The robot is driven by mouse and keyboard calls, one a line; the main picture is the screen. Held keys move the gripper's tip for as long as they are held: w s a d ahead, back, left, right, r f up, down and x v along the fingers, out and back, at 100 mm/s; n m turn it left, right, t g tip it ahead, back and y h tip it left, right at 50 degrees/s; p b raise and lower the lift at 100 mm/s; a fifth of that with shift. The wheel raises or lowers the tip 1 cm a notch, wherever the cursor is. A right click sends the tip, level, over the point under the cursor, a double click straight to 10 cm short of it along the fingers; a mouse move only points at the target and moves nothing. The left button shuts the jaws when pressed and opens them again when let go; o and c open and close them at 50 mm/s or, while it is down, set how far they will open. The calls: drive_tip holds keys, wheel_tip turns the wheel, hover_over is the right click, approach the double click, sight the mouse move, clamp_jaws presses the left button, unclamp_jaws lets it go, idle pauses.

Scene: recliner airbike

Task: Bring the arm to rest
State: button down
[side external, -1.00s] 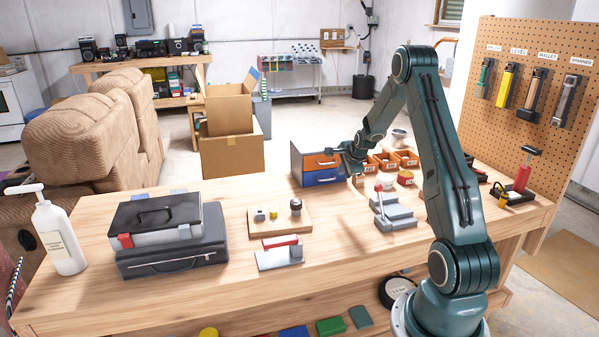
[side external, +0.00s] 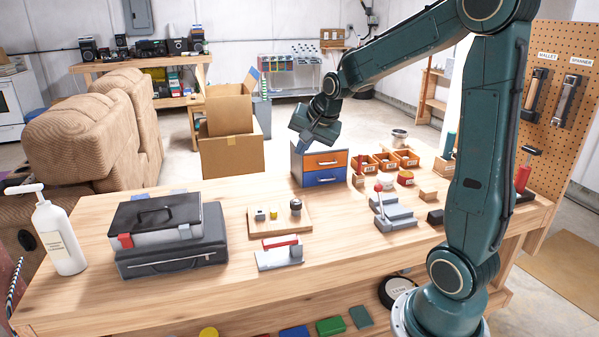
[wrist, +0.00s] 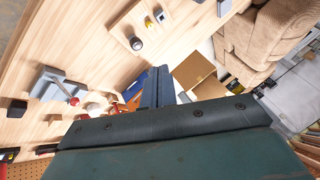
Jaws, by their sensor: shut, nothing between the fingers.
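My gripper (side external: 301,144) is at the end of my raised arm in the side external view, above the back edge of the workbench and just over the small drawer unit (side external: 321,164). It points downward with a tilt. In the wrist view my gripper's fingers (wrist: 157,84) are together with nothing between them. The drawer unit has an orange upper drawer and a blue lower drawer, both of which look shut. In the wrist view the fingers partly hide the drawer unit.
The wooden workbench (side external: 130,292) holds a black case (side external: 172,256), a pump bottle (side external: 58,238), a board with small parts (side external: 280,219), a grey fixture with a red knob (side external: 393,211) and open bins (side external: 385,162). A pegboard (side external: 575,140) with tools stands right. Cardboard boxes (side external: 231,154) stand behind.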

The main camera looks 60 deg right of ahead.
drive_tip(key=s+a+r+n+y, duration=0.2)
drive_tip(key=s+a+r+n, duration=0.2)
drive_tip(key=s+a+n, duration=0.95)
drive_tip(key=s+a, duration=0.6)
drive_tip(key=s, duration=0.1)
drive_tip(key=shift+s+a+f+g+y, duration=0.15)
drive_tip(key=shift+a+f+g+y, duration=0.05)
drive_tip(key=shift+f+g+y, duration=0.2)
drive_tip(key=shift+n, duration=0.25)
